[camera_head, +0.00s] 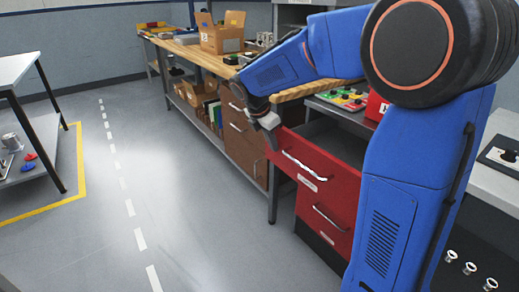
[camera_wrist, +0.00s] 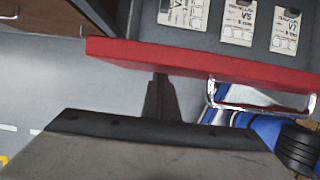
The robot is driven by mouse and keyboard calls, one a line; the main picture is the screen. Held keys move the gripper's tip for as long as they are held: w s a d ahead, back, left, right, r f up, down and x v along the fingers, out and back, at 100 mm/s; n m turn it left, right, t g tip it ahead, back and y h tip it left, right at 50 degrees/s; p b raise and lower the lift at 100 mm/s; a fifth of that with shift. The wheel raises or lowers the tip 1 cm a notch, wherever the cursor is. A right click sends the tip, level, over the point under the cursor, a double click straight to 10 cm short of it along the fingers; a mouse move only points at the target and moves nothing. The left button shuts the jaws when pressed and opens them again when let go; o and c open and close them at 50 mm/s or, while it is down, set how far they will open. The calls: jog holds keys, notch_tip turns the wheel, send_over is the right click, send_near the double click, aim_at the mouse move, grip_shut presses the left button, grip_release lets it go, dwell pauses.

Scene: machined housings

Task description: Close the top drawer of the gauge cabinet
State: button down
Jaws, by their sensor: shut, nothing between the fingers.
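The gauge cabinet is red, and its top drawer (camera_head: 325,178) stands pulled out, with a chrome bar handle (camera_head: 304,165) on its front. The drawer below (camera_head: 328,212) looks shut. In the wrist view the red drawer front (camera_wrist: 180,58) runs across the picture, its handle (camera_wrist: 262,98) at the right. Labelled cards (camera_wrist: 237,22) lie inside the open drawer. My gripper (camera_head: 271,136) is shut and empty at the left end of the drawer front. In the wrist view its fingers (camera_wrist: 160,90) are at the outer face, left of the handle; I cannot tell whether they touch.
A wooden workbench (camera_head: 205,55) with brown drawers (camera_head: 240,128) stands just left of the cabinet. A cardboard box (camera_head: 222,33) sits on it. A grey table (camera_head: 20,70) stands at the far left. The floor between (camera_head: 150,150) is clear.

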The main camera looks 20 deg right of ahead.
jog(key=w+d, duration=0.2)
jog(key=d, duration=0.4)
jog(key=w+d, duration=0.2)
jog(key=d, duration=0.5)
jog(key=w+d, duration=0.2)
jog(key=d, duration=0.5)
jog(key=shift+w, duration=0.2)
jog(key=shift+w+d+r, duration=0.1)
jog(key=shift+w+d, duration=0.1)
jog(key=shift+d, duration=0.15)
jog(key=shift+d+r, duration=0.1)
